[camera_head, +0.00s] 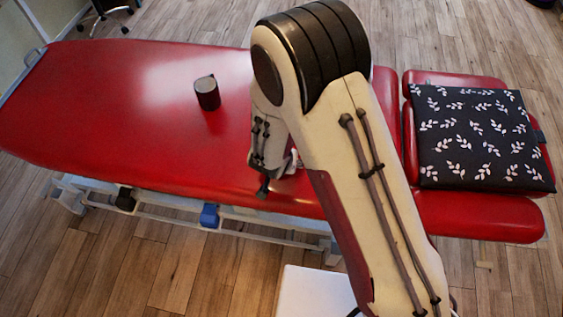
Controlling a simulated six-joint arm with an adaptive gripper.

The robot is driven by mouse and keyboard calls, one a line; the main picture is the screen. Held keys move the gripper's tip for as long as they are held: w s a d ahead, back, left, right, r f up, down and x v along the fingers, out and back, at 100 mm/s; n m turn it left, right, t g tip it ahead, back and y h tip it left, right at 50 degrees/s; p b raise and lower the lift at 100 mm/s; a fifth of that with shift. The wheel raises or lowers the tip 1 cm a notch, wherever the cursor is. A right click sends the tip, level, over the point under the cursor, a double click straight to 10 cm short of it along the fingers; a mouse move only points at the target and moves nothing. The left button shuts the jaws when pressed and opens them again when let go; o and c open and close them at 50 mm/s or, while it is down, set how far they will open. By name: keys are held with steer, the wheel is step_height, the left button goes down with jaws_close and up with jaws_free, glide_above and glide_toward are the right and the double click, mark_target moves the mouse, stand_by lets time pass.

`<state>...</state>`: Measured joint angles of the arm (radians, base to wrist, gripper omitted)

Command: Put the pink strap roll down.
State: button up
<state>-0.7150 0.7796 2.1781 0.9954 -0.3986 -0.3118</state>
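My arm reaches over the red treatment table (120,90), and its wrist end comes down near the table's front edge. My gripper (264,189) shows only as a small dark tip below the wrist; its fingers cannot be made out, nor whether they are open or shut. A small pale, pinkish-white bit (292,163) shows between the wrist and my upper arm link. I cannot tell whether it is the pink strap roll or part of my arm. No pink roll is clearly visible elsewhere.
A dark cylindrical roll (207,93) stands upright on the table, left of my wrist. A black cushion with white leaf print (478,138) lies on the right end section. The table's left half is otherwise clear. A wheeled stool base (110,12) stands behind.

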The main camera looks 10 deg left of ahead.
steer(key=shift+c, duration=0.5)
steer(key=c, duration=1.2)
steer(key=shift+r, duration=0.2)
step_height(320, 180, up, 18)
steer(key=shift+f, duration=0.2)
stand_by(0.5)
stand_by(0.5)
